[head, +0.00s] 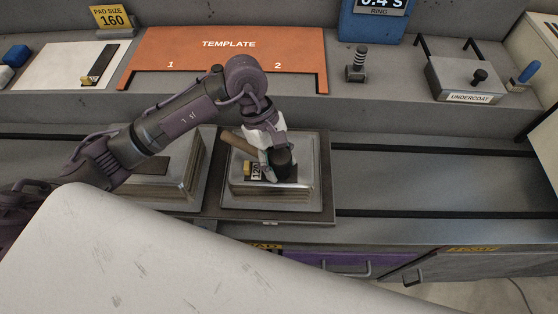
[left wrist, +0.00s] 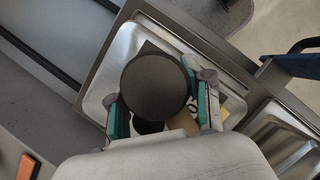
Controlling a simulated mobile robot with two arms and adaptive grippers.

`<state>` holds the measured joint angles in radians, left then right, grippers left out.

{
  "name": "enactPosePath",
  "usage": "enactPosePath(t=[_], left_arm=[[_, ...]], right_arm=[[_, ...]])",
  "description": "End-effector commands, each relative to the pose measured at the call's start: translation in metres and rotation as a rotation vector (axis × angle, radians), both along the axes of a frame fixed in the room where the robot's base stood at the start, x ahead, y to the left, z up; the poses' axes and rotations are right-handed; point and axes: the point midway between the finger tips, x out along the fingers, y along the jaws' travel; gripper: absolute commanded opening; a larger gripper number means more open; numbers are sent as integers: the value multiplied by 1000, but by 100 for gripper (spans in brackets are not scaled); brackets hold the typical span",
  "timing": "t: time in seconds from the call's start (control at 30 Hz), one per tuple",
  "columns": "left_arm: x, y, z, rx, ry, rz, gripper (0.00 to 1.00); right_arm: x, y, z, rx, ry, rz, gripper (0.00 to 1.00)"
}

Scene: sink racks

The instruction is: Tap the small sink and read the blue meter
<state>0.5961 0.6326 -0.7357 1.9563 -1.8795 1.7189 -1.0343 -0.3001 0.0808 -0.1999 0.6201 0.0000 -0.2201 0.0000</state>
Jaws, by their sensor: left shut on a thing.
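My left gripper (head: 273,160) is shut on a mallet with a dark round head and a brown wooden handle (head: 236,142). It holds the mallet over the right-hand steel sink (head: 313,190), where a dark pad with a pale label lies. I cannot tell whether the mallet head touches the pad. In the left wrist view the dark round head (left wrist: 155,85) fills the space between the fingers and hides much of the sink (left wrist: 95,103). A second sink (head: 190,190) is partly behind my arm. The blue meter (head: 352,28) reads 0.4 s above "RING"; its top is cut off.
An orange template board (head: 228,60) marked 1 and 2 lies on the shelf. A dark ribbed-handled tool (head: 357,65), a grey undercoat box (head: 462,80) and a blue-handled brush (head: 528,72) stand right of it. The rack right of the sinks is empty.

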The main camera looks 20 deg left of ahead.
Motion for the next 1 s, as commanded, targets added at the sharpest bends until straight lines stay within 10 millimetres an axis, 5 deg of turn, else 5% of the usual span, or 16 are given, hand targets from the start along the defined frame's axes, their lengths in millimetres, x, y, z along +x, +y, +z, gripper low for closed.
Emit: enactPosePath(t=[0.23,1.0], left_arm=[[-1,0,2,4,6,-2,23],[0,0,65,1,-1,-1,23]], right_arm=[[0,0,2,0,0,0,55],[0,0,26,0,0,0,55]])
